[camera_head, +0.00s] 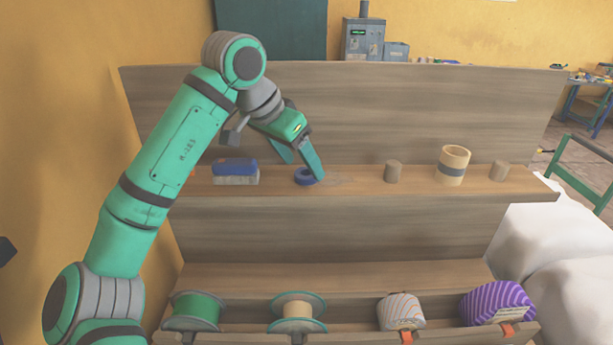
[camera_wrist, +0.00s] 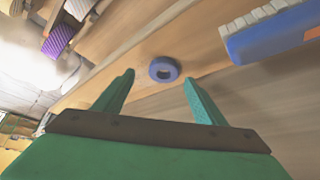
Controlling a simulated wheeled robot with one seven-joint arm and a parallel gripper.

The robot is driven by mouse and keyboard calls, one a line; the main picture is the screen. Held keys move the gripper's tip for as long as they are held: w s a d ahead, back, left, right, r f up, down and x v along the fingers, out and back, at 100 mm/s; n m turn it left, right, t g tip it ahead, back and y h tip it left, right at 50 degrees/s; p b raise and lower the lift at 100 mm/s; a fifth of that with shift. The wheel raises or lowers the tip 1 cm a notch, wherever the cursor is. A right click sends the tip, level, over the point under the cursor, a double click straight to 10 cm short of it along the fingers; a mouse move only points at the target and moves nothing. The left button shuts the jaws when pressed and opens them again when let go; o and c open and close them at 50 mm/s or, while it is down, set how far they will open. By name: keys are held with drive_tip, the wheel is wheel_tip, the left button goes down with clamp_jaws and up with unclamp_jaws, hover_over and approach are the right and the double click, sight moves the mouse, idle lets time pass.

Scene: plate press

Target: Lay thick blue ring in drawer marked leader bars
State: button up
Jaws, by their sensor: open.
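The thick blue ring (camera_head: 304,176) lies flat on the upper shelf, right of the blue brush. In the wrist view the ring (camera_wrist: 164,69) is just beyond the fingertips, roughly between their lines. My gripper (camera_head: 300,165) is open and empty, close to the ring, with one finger partly in front of it in the head view. In the wrist view both green fingers of my gripper (camera_wrist: 158,82) are spread apart. No drawer marked leader bars can be made out in either view.
On the upper shelf stand a blue-topped brush (camera_head: 236,171), a small brown cylinder (camera_head: 393,171), a tan roll with a grey band (camera_head: 453,166) and another brown cylinder (camera_head: 499,170). Below are a green spool (camera_head: 196,309), a tan spool (camera_head: 298,309), a striped roll (camera_head: 400,311) and a purple roll (camera_head: 497,302).

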sight(299, 175)
drive_tip(key=shift+w+d+f, duration=0.1)
drive_tip(key=shift+w+f, duration=0.3)
drive_tip(key=shift+f, duration=0.3)
drive_tip(key=shift+w+d+f, duration=0.1)
drive_tip(key=shift+w+f, duration=0.3)
drive_tip(key=shift+f, duration=0.3)
drive_tip(key=shift+a, duration=0.2)
drive_tip(key=shift+s+a, duration=0.15)
drive_tip(key=c, duration=0.9)
drive_tip(key=shift+d, duration=0.6)
drive_tip(key=c, duration=0.4)
drive_tip(key=shift+a+r, duration=0.2)
drive_tip(key=shift+r, duration=8.85)
